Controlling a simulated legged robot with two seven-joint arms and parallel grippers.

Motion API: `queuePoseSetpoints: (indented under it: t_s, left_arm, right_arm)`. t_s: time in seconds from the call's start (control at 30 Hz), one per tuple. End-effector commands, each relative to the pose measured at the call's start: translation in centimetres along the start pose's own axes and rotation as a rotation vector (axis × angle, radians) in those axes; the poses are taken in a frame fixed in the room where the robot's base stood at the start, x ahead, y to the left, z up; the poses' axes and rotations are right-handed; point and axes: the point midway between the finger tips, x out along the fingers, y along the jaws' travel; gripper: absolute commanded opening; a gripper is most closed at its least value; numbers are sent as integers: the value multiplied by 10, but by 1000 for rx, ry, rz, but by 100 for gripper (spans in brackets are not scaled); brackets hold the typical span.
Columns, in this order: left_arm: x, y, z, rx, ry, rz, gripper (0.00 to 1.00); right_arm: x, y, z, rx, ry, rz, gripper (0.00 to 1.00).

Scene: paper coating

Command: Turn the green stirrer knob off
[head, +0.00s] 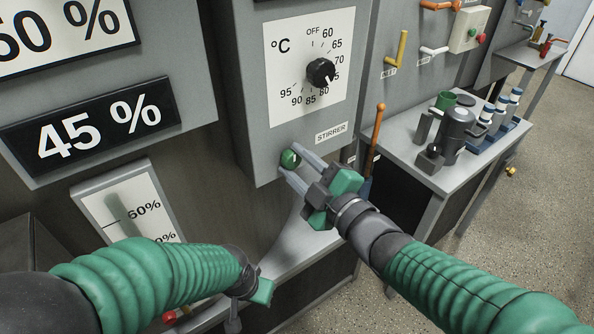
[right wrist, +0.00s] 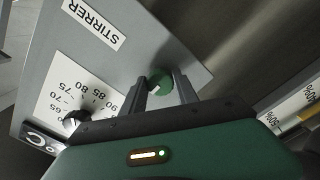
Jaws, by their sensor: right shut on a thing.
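The green stirrer knob (head: 289,159) sits low on the grey control panel, below and left of the "STIRRER" label (head: 331,132). My right gripper (head: 291,165) has its two grey fingers on either side of the knob and is shut on it. In the right wrist view the knob (right wrist: 160,82) shows between the fingertips, with a light mark on its face. My left gripper (head: 250,300) hangs low in the head view, below the panel; its fingers are too hidden to tell their state.
A black temperature dial (head: 321,72) is above the knob on the same panel. A "45 %" sign (head: 95,128) and a percent gauge (head: 128,208) are at left. An orange-handled lever (head: 377,135) stands right of the gripper. A side table (head: 405,150) holds a grey device and several bottles.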

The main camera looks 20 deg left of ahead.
Motion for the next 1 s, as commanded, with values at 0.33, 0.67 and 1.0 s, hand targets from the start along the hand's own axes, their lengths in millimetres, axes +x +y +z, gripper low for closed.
queuePoseSetpoints:
  t_s: [0.33, 0.67, 1.0]
  left_arm:
    - [6, 0, 1, 0, 0, 0, 36]
    - [6, 0, 1, 0, 0, 0, 36]
    - [6, 0, 1, 0, 0, 0, 36]
  right_arm:
    - [0, -1, 1, -47, -3, -2, 0]
    - [0, -1, 1, -46, -2, -3, 42]
    - [0, 0, 0, -46, -1, -1, 57]
